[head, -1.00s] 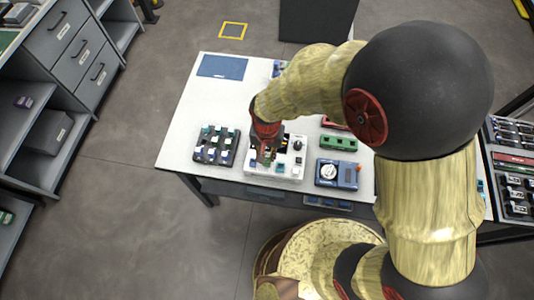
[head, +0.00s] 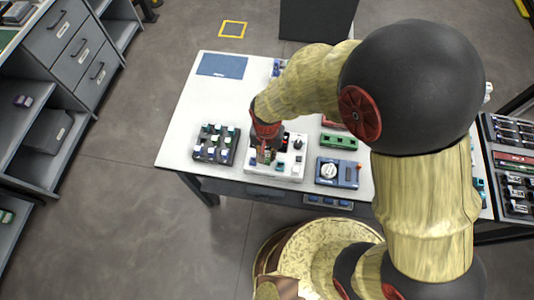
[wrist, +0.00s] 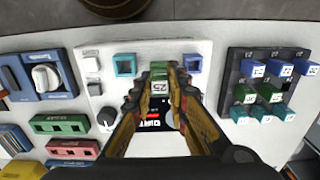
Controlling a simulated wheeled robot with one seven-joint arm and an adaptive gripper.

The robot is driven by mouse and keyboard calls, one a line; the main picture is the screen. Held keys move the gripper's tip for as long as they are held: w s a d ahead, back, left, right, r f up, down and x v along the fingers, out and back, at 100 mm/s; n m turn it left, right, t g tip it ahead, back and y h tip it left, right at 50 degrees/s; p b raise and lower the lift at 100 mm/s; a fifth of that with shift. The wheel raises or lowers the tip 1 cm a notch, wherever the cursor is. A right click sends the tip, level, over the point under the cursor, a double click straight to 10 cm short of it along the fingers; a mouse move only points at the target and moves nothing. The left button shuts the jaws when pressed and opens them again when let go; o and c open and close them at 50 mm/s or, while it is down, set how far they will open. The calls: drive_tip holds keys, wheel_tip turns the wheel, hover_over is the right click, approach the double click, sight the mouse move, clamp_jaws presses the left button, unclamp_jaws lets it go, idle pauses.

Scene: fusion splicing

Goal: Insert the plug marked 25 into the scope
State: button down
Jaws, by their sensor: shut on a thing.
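The green plug marked 25 (wrist: 159,87) is between my gripper's fingertips (wrist: 160,92) in the wrist view, its label facing the camera. My gripper is shut on it. The white scope (wrist: 100,84) lies under the gripper and also shows in the head view (head: 290,179). In the wrist view, a teal square socket (wrist: 125,65) is left of the plug and a blue square socket (wrist: 192,63) is right of it. The plug is in line between them, over the scope. The fingers hide its lower part, and I cannot tell whether it is seated or above the surface.
A dark rack (wrist: 235,70) of numbered plugs stands right of the scope in the wrist view. A blue dial device (wrist: 45,77), a green module (wrist: 60,125) and a red module (wrist: 73,148) are to the left. The scope's dark knob (wrist: 107,119) is close to the left finger.

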drive_tip(key=c, duration=1.7)
unclamp_jaws()
drive_tip(key=shift+o, duration=0.2)
drive_tip(key=shift+r+p, duration=2.4)
drive_tip(key=shift+r, duration=0.65)
